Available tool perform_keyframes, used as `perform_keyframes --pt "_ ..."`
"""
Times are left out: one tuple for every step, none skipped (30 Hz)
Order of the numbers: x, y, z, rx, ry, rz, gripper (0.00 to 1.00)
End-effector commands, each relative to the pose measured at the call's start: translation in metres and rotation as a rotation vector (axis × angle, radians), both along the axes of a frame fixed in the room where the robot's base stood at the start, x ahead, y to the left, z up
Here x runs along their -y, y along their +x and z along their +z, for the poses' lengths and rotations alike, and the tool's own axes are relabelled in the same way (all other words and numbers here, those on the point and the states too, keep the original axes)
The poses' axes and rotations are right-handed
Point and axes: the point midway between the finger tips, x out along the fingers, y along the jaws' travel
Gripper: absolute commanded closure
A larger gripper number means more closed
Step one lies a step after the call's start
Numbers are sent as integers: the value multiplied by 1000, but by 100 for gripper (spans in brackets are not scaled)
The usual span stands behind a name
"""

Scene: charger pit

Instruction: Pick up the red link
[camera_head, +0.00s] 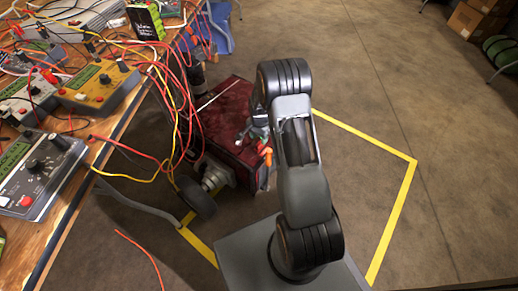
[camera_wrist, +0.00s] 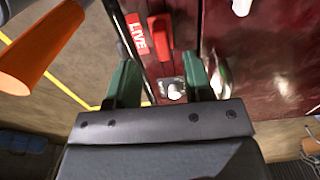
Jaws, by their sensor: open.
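The red link (camera_wrist: 160,38) shows in the wrist view as a small upright red piece on the front of a dark red cabinet, just right of a red "LIVE" label (camera_wrist: 137,35). My gripper (camera_wrist: 160,66) is open, with its two green fingers apart and nothing seen between them but a small metal fitting (camera_wrist: 173,88) on the panel. The red link lies beyond the fingertips, between their lines, and appears apart from them. In the head view my gripper (camera_head: 258,133) is beside the cabinet (camera_head: 225,112), partly hidden by my arm; I cannot make out the link for certain there.
An orange handle (camera_wrist: 35,50) is close at the wrist view's upper left. A wooden bench (camera_head: 92,160) with meters and tangled leads stands left in the head view.

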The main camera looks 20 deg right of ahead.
Motion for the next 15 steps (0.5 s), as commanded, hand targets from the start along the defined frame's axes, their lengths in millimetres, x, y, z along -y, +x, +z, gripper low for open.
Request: perform_keyframes --pt "0 0 -2 0 0 0 53" --pt "0 0 -2 0 0 0 53" --pt "0 0 -4 0 0 0 53" --pt "0 0 -6 0 0 0 53" --pt "0 0 -8 0 0 0 53" --pt "0 1 -12 0 0 0 53" --pt "0 1 -15 0 0 1 53" --pt "0 1 -19 0 0 0 53" --pt "0 2 -24 0 0 1 53" --pt "1 2 -29 0 0 1 53" --pt "1 2 -33 1 0 0 53" --pt "1 3 -40 0 0 1 53" --pt "1 3 -43 0 0 1 53" --pt "1 3 -46 0 0 1 53" --pt "1 3 -50 0 0 1 53"
